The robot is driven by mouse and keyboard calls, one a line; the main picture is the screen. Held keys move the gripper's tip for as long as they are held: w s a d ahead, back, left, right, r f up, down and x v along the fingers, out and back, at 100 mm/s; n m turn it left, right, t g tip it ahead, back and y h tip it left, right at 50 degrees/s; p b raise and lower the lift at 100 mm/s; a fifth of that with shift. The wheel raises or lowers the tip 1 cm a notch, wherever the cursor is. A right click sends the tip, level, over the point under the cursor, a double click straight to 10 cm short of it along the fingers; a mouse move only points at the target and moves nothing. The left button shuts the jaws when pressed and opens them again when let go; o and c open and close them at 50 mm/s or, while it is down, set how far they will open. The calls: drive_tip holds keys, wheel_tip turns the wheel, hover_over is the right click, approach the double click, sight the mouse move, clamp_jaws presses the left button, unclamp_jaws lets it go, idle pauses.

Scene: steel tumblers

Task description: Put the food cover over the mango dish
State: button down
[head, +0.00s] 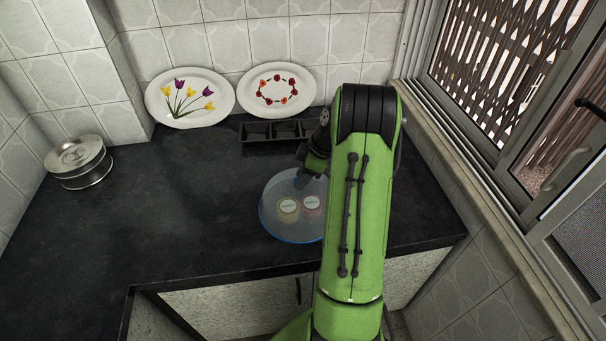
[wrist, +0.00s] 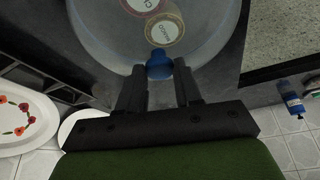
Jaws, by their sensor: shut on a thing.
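The food cover (head: 270,212) is a clear bluish dome with a blue rim, over the dark counter in front of my arm. Its blue knob (wrist: 160,70) is between my fingers in the wrist view. My gripper (wrist: 159,66) is shut on this knob; in the head view my arm partly hides it. Through the dome I see two small round dishes, the yellowish mango dish (head: 288,206) and a pinkish dish (head: 311,203). The mango label also shows in the wrist view (wrist: 165,29). I cannot tell whether the rim touches the counter.
A dark divided tray (head: 256,137) lies behind the cover. A tulip plate (head: 190,98) and a red-flower plate (head: 277,90) lean on the tiled wall. A round steel tin (head: 80,165) stands far left.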

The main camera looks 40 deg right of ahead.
drive_tip(key=shift+f+b, duration=0.65)
drive_tip(key=shift+f, duration=0.55)
drive_tip(key=shift+f+b, duration=0.3)
drive_tip(key=shift+b, duration=0.05)
drive_tip(key=c, duration=0.7)
unclamp_jaws()
drive_tip(key=p+v, duration=0.4)
drive_tip(key=v, duration=1.1)
drive_tip(key=shift+s+r, duration=0.2)
drive_tip(key=shift+r, duration=0.2)
